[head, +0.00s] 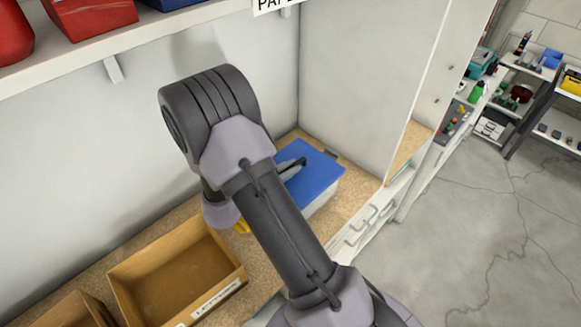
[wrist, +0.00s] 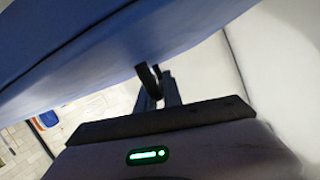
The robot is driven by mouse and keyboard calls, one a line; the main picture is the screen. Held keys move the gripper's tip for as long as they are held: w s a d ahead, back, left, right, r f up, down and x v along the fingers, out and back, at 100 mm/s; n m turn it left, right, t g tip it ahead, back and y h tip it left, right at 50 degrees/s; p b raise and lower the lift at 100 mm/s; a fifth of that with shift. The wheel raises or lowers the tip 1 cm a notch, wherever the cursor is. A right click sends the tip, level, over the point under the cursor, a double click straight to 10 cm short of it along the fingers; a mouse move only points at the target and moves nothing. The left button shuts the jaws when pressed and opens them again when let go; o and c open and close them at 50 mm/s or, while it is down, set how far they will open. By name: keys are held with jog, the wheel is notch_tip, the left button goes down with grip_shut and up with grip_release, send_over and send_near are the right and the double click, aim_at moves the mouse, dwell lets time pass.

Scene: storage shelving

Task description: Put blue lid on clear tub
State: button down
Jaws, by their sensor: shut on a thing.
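The blue lid (head: 318,168) lies over the clear tub (head: 322,202) on the wooden shelf board in the head view. The tub looks whitish, and only its right and front side show below the lid. I cannot tell whether the lid is fully seated. My arm hides the lid's left part. In the wrist view the blue lid (wrist: 70,45) fills the upper left, close to the camera. My gripper (wrist: 153,82) is shut on the lid at its lower edge; the exact contact is hard to see.
An open cardboard bin (head: 178,275) with a label stands left of the tub. A white upright panel (head: 365,80) rises behind and right of it. An upper shelf (head: 115,50) with red bins hangs at the top left. Open floor (head: 480,220) lies to the right.

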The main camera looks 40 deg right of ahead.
jog(key=shift+f+b, duration=0.3)
jog(key=shift+f, duration=0.2)
jog(key=c, duration=1.4)
grip_release()
jog(key=p+v, duration=0.2)
jog(key=v, duration=1.5)
jog(key=shift+a, duration=0.25)
